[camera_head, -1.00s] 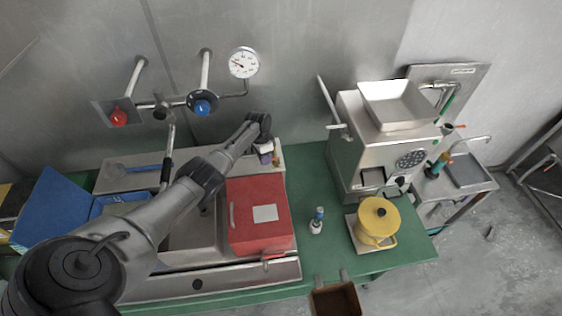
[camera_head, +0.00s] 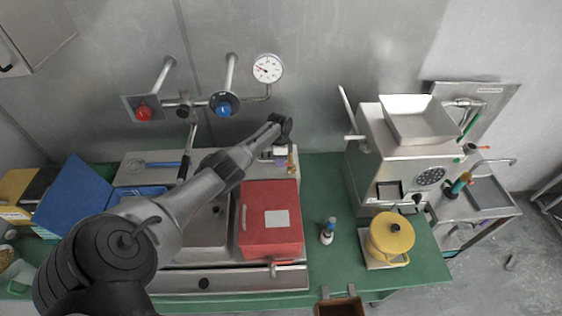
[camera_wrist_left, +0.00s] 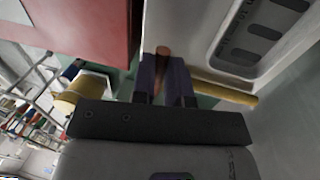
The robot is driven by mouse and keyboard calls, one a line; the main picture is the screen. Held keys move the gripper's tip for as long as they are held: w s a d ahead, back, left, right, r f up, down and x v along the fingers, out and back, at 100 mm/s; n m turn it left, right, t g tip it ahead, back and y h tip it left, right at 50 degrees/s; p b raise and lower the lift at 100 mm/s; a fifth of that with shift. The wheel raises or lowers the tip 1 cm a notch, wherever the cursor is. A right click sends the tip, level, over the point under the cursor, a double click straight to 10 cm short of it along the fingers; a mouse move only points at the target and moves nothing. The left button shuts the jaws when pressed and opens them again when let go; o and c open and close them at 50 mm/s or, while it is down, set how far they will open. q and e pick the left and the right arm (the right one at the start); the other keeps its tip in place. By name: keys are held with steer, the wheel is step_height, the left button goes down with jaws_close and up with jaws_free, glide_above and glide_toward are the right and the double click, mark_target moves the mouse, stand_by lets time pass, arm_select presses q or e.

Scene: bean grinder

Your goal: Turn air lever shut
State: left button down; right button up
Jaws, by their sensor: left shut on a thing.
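My left gripper (camera_head: 283,157) is at the back edge of the sink unit, behind the red box (camera_head: 270,220). In the left wrist view, my left gripper (camera_wrist_left: 163,92) has its two dark fingers closed on a copper-coloured rod (camera_wrist_left: 162,62). This rod looks like the air lever; its lower part is hidden between the fingers. A gold tube (camera_wrist_left: 228,93) runs sideways behind the fingers, and I cannot tell whether it joins the rod. In the head view the lever is too small and covered to make out. My right gripper is not in view.
A pressure gauge (camera_head: 267,68), blue knob (camera_head: 224,104) and red knob (camera_head: 143,112) are on the wall behind. The steel grinder (camera_head: 405,150) and yellow pot (camera_head: 390,234) stand to the right. A small bottle (camera_head: 328,232) stands on the green table (camera_head: 335,275).

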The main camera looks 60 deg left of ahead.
arm_select(q)
steer(key=c, duration=1.1)
jaws_free()
steer(key=r, duration=0.4)
steer(key=a+r, duration=0.1)
steer(key=r, duration=0.3)
steer(key=w+a+r, duration=0.1)
steer(key=r, duration=0.2)
steer(key=shift+a+r, duration=0.1)
steer(key=shift+r, duration=0.3)
